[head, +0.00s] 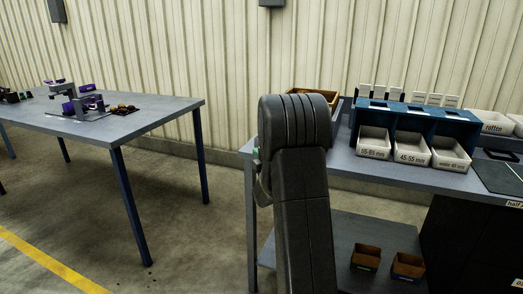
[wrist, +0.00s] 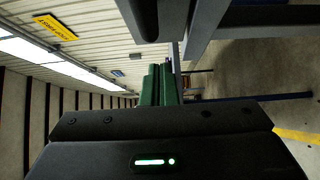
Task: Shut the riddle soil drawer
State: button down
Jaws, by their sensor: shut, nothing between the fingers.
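I cannot pick out the riddle soil drawer in either view. A blue rack (head: 426,120) stands on the right bench. Three white bins sit at its front, the left one (head: 373,142) labelled 55-65 mm and the middle one (head: 411,147) labelled 45-55 mm. My arm stands upright in front of the bench's left end in the head view and hides part of it. My gripper (wrist: 161,70) shows in the wrist view as two green fingers close together above its dark body, empty.
The right bench (head: 340,166) has a lower shelf with two small brown boxes (head: 366,257). A dark cabinet (head: 465,240) is under its right side. A left table (head: 150,110) carries purple and grey equipment. Open concrete floor lies between them.

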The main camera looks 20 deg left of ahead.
aim_at(257, 146)
jog(key=shift+w+d, duration=0.15)
jog(key=shift+w, duration=1.4)
jog(key=w+b, duration=0.1)
jog(key=w, duration=0.2)
jog(key=shift+w+f, duration=0.15)
jog(key=shift+w, duration=0.55)
jog(key=shift+s, duration=0.1)
